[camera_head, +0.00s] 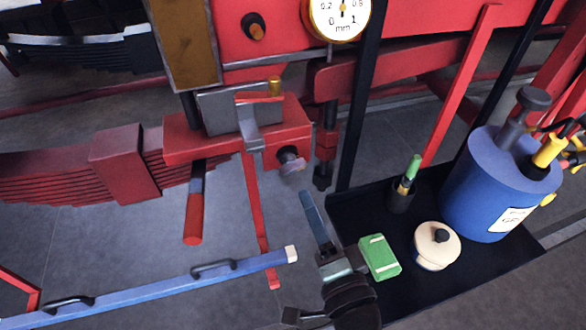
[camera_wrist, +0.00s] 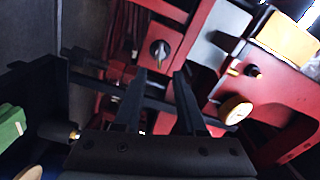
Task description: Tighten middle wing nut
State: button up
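A dark round knob with a pale wing-like bar (camera_wrist: 158,50) sits on a red block in the wrist view, ahead of and between my fingertips. In the head view, a grey knob (camera_head: 291,160) sticks out of the red block below the gauge; it looks like a wing nut, but its shape is unclear. I cannot tell which nut is the middle one. My gripper (camera_head: 308,196) is below and slightly right of that knob, apart from it. In the wrist view its two fingers (camera_wrist: 158,76) are spread with nothing between them.
A black tray (camera_head: 350,210) at right holds a green box (camera_head: 379,256), a cream-lidded pot (camera_head: 437,246) and a blue drum (camera_head: 495,190). A dial gauge (camera_head: 340,12) is above. A red-handled lever (camera_head: 194,215) hangs left; a blue bar (camera_head: 150,288) lies low left.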

aim_at(295, 171)
jog(key=p+x, duration=0.1)
jog(key=x, duration=0.6)
jog(key=shift+w+a+p, duration=0.1)
jog(key=shift+w+p, duration=0.2)
jog(key=shift+p, duration=0.05)
jog(key=shift+c, duration=0.3)
grip_shut()
